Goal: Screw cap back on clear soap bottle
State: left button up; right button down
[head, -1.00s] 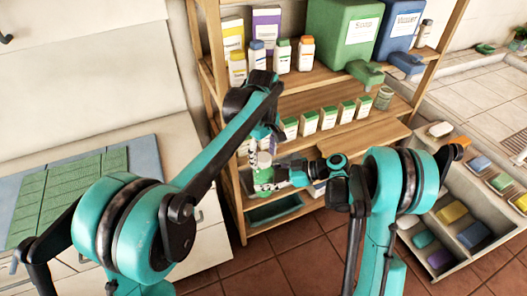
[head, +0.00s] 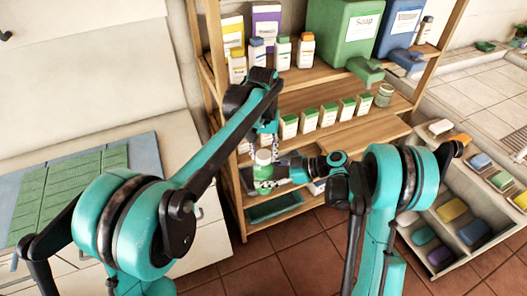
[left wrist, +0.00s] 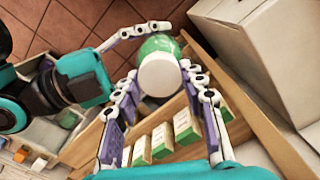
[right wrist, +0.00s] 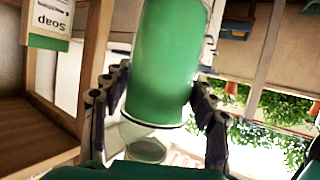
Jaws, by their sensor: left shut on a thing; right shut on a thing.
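The soap bottle (head: 263,173) has a green body and is held upright in front of the wooden shelf in the head view. My right gripper (head: 280,172) comes in from the right and is shut around its body. In the right wrist view the green body (right wrist: 165,70) is close up between the fingers. My left gripper (head: 266,142) is directly above the bottle, pointing down. In the left wrist view the white round cap (left wrist: 160,75) lies between its fingertips, over the green bottle. I cannot tell whether the cap is seated on the neck.
The wooden shelf (head: 310,103) stands just behind, with several small bottles, green-topped boxes (head: 327,117), and a large green soap container (head: 345,30). A grey bin with colored soaps (head: 453,211) is at right. A counter with a green mat (head: 60,195) is at left.

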pick_arm(q)
jog(key=m, duration=0.7)
jog(key=shift+m, duration=0.4)
jog(key=o, duration=1.4)
jog(key=shift+c, duration=0.2)
notch_tip(320, 180, up, 12)
jog(key=shift+a, duration=0.1)
jog(key=s+a+f+n+t, duration=0.3)
jog(key=s+a+f+n, duration=0.1)
jog(key=s+a+f, duration=0.3)
jog(key=s+a+f+n+t, duration=0.4)
jog(key=s+a+f, duration=0.3)
jog(key=s+a, duration=0.5)
jog(key=shift+s+n, duration=0.8)
jog(key=shift+s, duration=0.2)
